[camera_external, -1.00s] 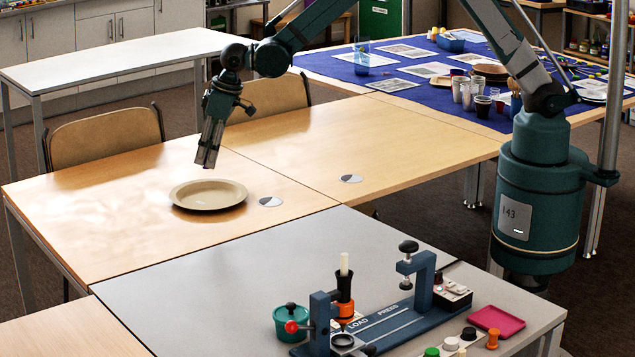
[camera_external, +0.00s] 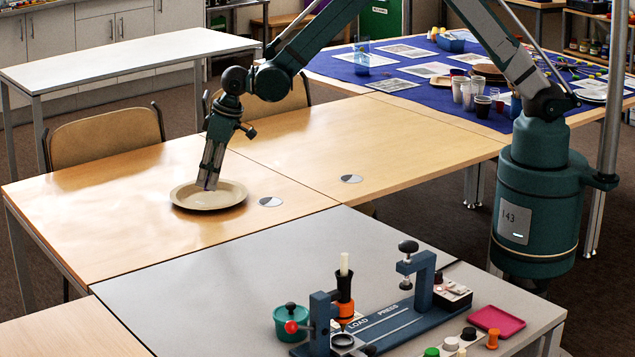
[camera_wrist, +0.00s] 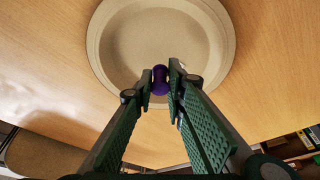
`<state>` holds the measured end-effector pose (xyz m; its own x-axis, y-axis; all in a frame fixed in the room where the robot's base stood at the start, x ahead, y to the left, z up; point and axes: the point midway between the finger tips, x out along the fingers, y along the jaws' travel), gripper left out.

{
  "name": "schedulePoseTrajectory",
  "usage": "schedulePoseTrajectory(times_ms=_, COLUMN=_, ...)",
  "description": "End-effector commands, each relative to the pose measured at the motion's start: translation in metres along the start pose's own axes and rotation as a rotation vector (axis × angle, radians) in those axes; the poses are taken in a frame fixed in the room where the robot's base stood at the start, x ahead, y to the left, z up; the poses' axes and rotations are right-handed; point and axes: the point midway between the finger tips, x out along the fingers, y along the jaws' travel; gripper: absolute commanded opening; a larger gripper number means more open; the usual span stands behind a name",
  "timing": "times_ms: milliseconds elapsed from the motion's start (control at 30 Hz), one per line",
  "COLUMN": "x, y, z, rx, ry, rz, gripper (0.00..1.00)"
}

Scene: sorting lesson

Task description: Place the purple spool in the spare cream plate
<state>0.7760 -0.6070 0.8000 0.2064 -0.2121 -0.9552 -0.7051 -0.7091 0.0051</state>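The cream plate (camera_external: 232,196) lies on the near wooden table in the external view. It also shows in the wrist view (camera_wrist: 97,45), with nothing else seen in it. The spool is over the plate's near side. I cannot tell whether it touches the plate. In the external view the spool is mostly hidden at the fingertips.
Two round grey-and-white discs (camera_external: 271,202) mark the wooden tables, one just right of the plate. A grey table (camera_external: 230,265) in front holds a blue press (camera_external: 400,318), a teal pot (camera_external: 290,322) and several coloured spools.

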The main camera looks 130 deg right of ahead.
Motion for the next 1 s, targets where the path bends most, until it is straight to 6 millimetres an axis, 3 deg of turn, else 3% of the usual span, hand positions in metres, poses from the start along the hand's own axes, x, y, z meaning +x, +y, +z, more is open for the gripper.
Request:
schedulePoseTrajectory(times_ms=200, x=0.021, y=0.0, z=0.006, rx=0.0, ry=0.0, rz=0.0, gripper=0.1)
schedulePoseTrajectory(times_ms=700, x=0.026, y=0.0, z=0.008, rx=0.0, ry=0.0, rz=0.0, gripper=0.1)
schedulePoseTrajectory(times_ms=833, x=0.025, y=0.0, z=0.008, rx=0.0, ry=0.0, rz=0.0, gripper=0.29)
schedulePoseTrajectory(times_ms=1000, x=0.025, y=0.0, z=0.008, rx=0.0, ry=0.0, rz=0.0, gripper=0.29)
